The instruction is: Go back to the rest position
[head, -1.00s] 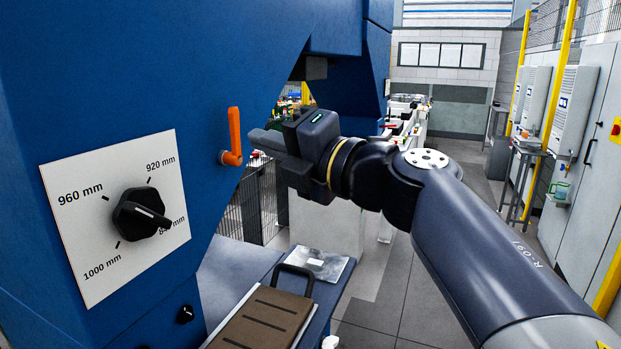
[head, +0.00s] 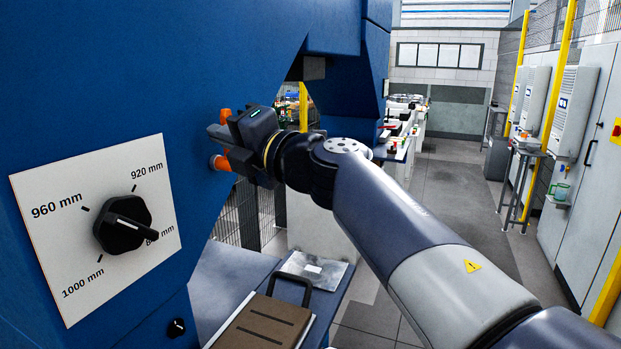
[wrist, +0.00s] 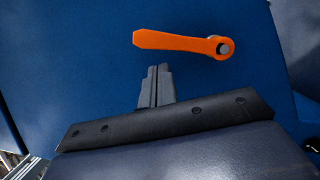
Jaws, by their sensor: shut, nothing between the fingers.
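My gripper (head: 216,132) is shut and empty, in front of the blue machine wall (head: 190,60). An orange lever (head: 219,163) on that wall is partly hidden behind my gripper in the head view; its top end and pivot end show above and below the fingers. In the wrist view the whole lever (wrist: 180,42) lies beyond the closed fingertips (wrist: 158,70), with a visible gap in the picture. I cannot tell the depth between them.
A white panel with a black dial (head: 123,224) is at the left; its pointer is at the lower right label, which it partly covers. A brown case (head: 262,325) lies on a blue bench below. Grey cabinets (head: 585,165) stand right. The aisle floor (head: 440,210) is clear.

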